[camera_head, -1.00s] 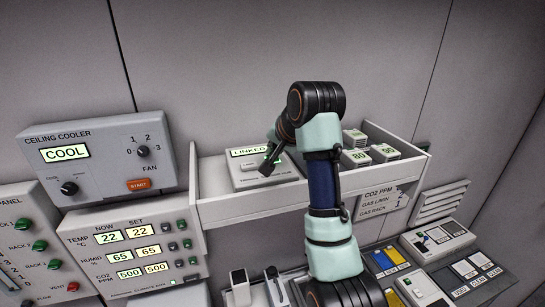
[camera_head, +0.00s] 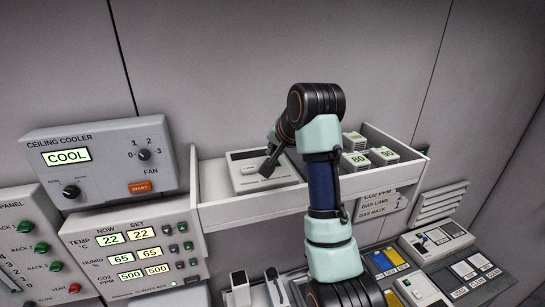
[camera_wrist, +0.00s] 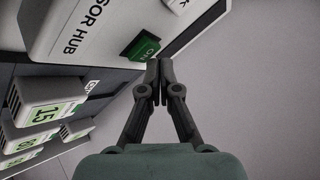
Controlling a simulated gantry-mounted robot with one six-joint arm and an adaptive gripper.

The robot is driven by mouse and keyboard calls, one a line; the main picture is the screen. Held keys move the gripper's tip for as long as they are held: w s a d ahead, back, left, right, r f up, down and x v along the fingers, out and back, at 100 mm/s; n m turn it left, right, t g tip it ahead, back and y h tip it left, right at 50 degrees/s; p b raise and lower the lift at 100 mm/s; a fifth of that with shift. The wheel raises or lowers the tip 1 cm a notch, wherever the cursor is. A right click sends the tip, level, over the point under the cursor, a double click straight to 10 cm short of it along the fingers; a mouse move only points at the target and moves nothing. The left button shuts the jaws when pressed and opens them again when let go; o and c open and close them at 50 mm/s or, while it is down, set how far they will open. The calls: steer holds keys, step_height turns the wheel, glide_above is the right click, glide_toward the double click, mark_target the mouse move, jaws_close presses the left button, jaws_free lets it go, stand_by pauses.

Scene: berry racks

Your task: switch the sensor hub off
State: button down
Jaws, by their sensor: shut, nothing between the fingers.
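The sensor hub (camera_head: 241,180) is a pale box at the left of the wall shelf. Its display (camera_head: 243,155) is dark and shows no lit text. In the wrist view, the hub (camera_wrist: 95,38) fills the top left, with "SOR HUB" lettering and a green switch (camera_wrist: 140,48) whose small lettering is hard to read. My gripper (camera_head: 265,172) is over the front right of the hub. In the wrist view, my gripper (camera_wrist: 158,68) is shut and empty, its tips beside the switch; I cannot tell whether they touch it.
The shelf (camera_head: 250,207) has a raised front lip. White labelled boxes (camera_head: 384,155) stand right of the hub. The ceiling cooler panel (camera_head: 110,165) and the climate panel (camera_head: 150,250) are on the left. More devices (camera_head: 437,238) stand below right.

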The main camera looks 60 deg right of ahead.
steer(key=shift+r, duration=0.35)
steer(key=shift+r, duration=2.45)
